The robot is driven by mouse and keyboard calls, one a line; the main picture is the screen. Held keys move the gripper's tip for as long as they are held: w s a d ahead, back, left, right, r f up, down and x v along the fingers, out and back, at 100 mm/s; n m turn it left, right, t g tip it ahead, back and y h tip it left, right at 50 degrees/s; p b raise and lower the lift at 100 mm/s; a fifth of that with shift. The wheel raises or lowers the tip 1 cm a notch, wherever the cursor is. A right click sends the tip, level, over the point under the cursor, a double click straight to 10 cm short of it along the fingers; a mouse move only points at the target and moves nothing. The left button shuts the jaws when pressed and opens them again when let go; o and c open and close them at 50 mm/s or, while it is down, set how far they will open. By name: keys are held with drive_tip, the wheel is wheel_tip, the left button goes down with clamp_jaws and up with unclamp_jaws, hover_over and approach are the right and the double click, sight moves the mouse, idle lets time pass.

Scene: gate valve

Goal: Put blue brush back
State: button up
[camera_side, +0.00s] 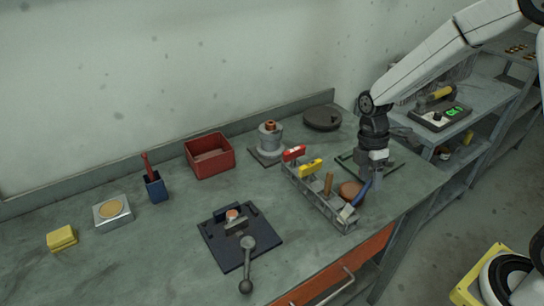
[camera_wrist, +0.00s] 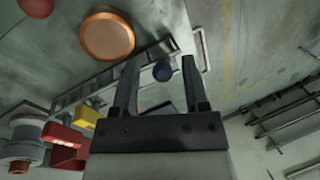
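My gripper (camera_wrist: 160,62) is open and points down beside the rack's right side. The rack also holds a red-handled tool (camera_side: 294,153), a yellow-handled tool (camera_side: 311,168) and a wooden handle (camera_side: 328,184). The fingertips are hard to make out in the side view.
A copper-coloured round dish (camera_side: 350,191) stands close by, between the rack and my gripper. A dark plate with a lever (camera_side: 240,236) lies to the left. A red bin (camera_side: 210,156) and a valve body (camera_side: 269,139) stand behind. The bench's front edge is near the rack.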

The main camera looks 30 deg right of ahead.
drive_tip(key=shift+r, duration=0.15)
drive_tip(key=v, duration=1.2)
drive_tip(key=shift+r, duration=0.25)
drive_tip(key=shift+s, duration=0.1)
drive_tip(key=s+a+f+m+t, duration=0.2)
drive_tip(key=s+f+m+t, duration=0.3)
drive_tip(key=s+f+m, duration=0.4)
drive_tip(key=m, duration=0.6)
drive_tip(key=shift+s+f+h, duration=0.2)
drive_tip(key=shift+s+h, duration=0.1)
drive_tip(key=shift+s, duration=0.05)
drive_tip(key=shift+a, duration=0.1)
